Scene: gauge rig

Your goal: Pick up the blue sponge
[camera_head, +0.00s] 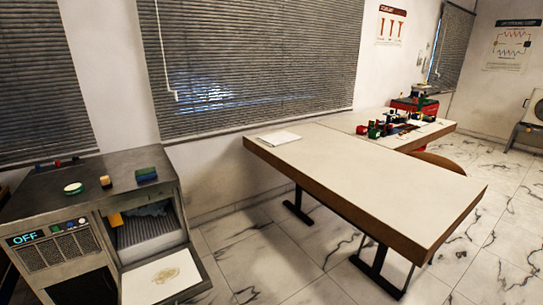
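A small dark blue block (146,174), which looks like the blue sponge, lies on top of the grey machine (45,195) at the left. It has a greenish side and sits near the right part of the machine's top. Nothing covers it. Neither of my grippers shows in the head view.
The machine's front flap (165,277) hangs open low down. A long table (370,185) with a mostly bare top stands at the right. Marble floor lies between.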

